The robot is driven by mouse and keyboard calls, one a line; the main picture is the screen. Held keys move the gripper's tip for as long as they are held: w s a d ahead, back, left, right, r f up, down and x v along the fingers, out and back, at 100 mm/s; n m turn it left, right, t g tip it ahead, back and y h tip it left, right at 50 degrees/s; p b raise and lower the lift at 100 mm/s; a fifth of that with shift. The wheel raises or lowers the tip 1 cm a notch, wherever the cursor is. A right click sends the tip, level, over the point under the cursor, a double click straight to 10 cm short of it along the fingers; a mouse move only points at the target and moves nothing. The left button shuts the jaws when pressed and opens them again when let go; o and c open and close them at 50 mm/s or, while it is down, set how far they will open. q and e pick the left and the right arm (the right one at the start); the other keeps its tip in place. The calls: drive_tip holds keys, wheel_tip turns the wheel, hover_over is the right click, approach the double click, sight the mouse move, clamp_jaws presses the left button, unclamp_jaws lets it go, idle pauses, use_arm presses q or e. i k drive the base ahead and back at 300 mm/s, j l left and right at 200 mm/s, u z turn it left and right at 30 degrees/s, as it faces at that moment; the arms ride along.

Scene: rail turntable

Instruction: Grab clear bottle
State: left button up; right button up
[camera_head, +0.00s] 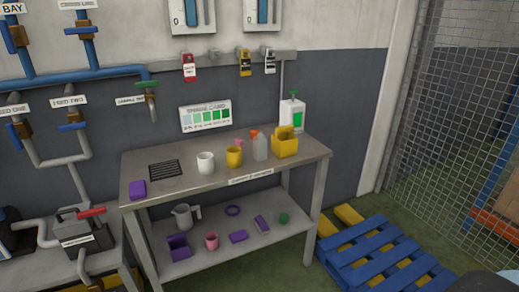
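A clear, greyish bottle (261,149) stands upright on the top of the metal workbench (135,170), towards its right half. An orange piece, apparently its cap, shows at its upper left. A yellow cup (234,157) stands just left of the bottle, with a small pink item partly hidden behind it. A yellow container (285,146) stands close on the bottle's right. Neither of my grippers is in view.
A white cup (205,162) and a purple block (137,189) are further left on the bench. The lower shelf holds a jug (186,215) and several small items. Blue pallets (375,255) lie on the floor at right. Pipes and valves crowd the left.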

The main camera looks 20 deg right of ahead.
sight(261, 141)
drive_tip(key=i+l+z, duration=0.2)
drive_tip(key=i+l, duration=0.15)
drive_tip(key=i+l+z, duration=0.15)
drive_tip(key=i, duration=0.3)
drive_tip(key=l, duration=0.1)
